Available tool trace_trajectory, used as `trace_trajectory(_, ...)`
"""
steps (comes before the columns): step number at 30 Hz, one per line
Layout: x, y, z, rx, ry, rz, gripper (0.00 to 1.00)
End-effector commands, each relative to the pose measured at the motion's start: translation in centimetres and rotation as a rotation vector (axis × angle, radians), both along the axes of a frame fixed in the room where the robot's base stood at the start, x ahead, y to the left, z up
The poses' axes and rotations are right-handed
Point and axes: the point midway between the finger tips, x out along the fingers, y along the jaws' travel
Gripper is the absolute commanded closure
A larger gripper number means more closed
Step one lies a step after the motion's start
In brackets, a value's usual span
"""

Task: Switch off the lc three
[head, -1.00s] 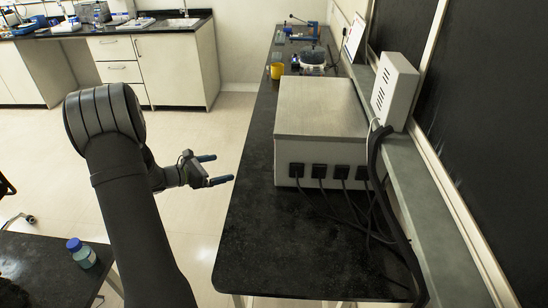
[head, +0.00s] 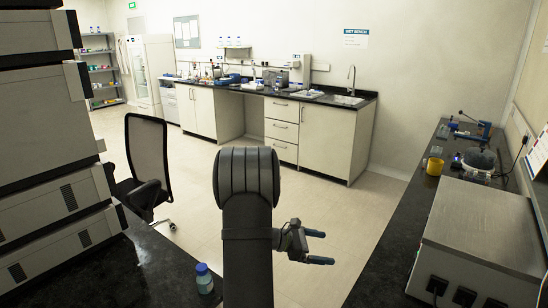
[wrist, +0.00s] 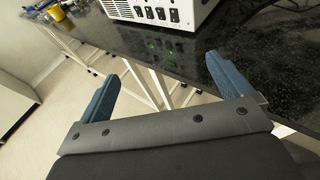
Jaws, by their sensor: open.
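A tall stack of grey and black instrument modules (head: 52,150) stands at the left in the head view. No label on it is legible, so I cannot tell whether it is the LC three. A pale metal box (head: 485,225) sits on the right bench, with several black plugs or sockets (head: 465,297) on its front. In the wrist view the box (wrist: 200,8) is cut off at the top, with a row of black fittings (wrist: 160,13). My gripper (head: 322,248) is open and empty, left of the right bench and apart from the box; its blue fingers (wrist: 165,70) frame nothing.
The right black bench (head: 385,270) has a yellow cup (head: 435,166) and a blue device (head: 470,130) farther back. A blue-capped bottle (head: 204,280) stands on the left bench. An office chair (head: 146,165) stands behind it. Floor (head: 330,190) between the benches is clear.

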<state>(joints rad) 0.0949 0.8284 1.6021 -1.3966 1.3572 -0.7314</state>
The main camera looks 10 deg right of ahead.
Motion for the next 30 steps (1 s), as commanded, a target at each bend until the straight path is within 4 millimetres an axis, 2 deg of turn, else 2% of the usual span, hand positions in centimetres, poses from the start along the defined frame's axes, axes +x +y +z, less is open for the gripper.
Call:
trace_trajectory(1, 0.0, 0.0, 0.0, 0.000, 0.000, 0.000, 0.16)
trace_trajectory(2, 0.0, 0.0, 0.0, 0.000, 0.000, 0.000, 0.22)
trace_trajectory(9, 0.0, -0.2, 0.0, 0.003, -0.013, -0.007, 0.69)
trace_trajectory(14, 0.0, -1.6, -0.3, 0.037, -0.145, -0.081, 1.00)
trace_trajectory(20, 0.1, -5.5, -0.8, 0.110, -0.528, -0.304, 1.00)
trace_trajectory(30, 0.7, -12.6, -0.9, 0.160, -1.263, -0.783, 1.00)
